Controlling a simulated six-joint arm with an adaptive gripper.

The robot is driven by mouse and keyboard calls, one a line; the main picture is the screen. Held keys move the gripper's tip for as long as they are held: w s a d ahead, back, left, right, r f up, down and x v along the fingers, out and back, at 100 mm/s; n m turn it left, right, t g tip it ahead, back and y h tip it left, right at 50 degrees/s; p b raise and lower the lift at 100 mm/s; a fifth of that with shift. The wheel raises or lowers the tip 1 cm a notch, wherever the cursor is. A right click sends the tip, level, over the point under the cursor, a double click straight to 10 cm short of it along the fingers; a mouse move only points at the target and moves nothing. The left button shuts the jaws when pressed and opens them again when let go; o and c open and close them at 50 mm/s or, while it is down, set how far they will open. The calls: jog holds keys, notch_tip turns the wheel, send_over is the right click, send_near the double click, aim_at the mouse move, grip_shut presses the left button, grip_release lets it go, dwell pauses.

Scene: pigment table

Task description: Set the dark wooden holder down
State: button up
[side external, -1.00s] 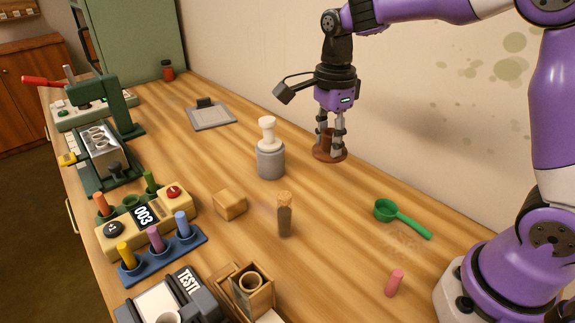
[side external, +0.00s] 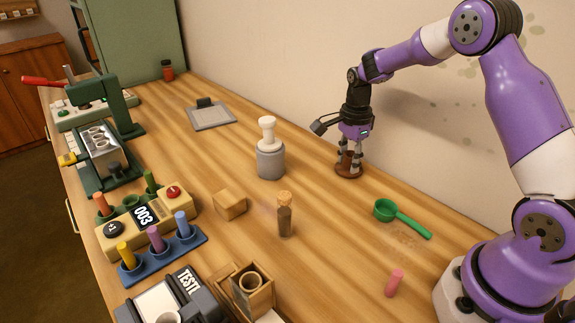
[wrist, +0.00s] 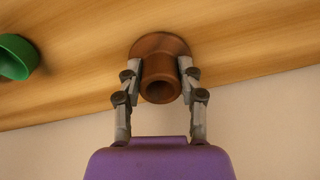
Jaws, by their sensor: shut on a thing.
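The dark wooden holder (side external: 347,172) is a reddish-brown cup on a wider round base, near the wall side of the table in the side external view. My gripper (side external: 350,158) points down with its fingers on both sides of the cup. In the wrist view my gripper (wrist: 160,80) is shut on the holder (wrist: 161,46), whose open hollow end faces the camera. The holder looks upright. Its base appears at or very near the tabletop; I cannot tell if it touches.
A grey mortar with a white pestle (side external: 269,150) stands left of the holder. A green scoop (side external: 402,218) lies to the front right, and a corked vial (side external: 285,214) stands in front. The wall (side external: 290,60) is close behind. The wood around the holder is clear.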

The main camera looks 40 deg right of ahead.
jog(key=shift+f, duration=0.2)
jog(key=o, duration=1.2)
notch_tip(320, 180, up, 12)
jog(key=s+a+r+n+t, duration=0.3)
jog(key=s+a+r+n, duration=0.45)
jog(key=n, duration=0.45)
jog(key=s+a+f+n+t, duration=0.1)
jog(key=s+n, duration=0.1)
jog(key=n, duration=0.1)
jog(key=s+a+f+n, duration=0.1)
jog(key=s+a+n, duration=0.1)
jog(key=s+n, duration=0.1)
jog(key=s+a+f+n+t, duration=0.1)
jog(key=s+n, duration=0.2)
jog(key=shift+s+a+t, duration=0.15)
jog(key=shift+a+t, duration=0.15)
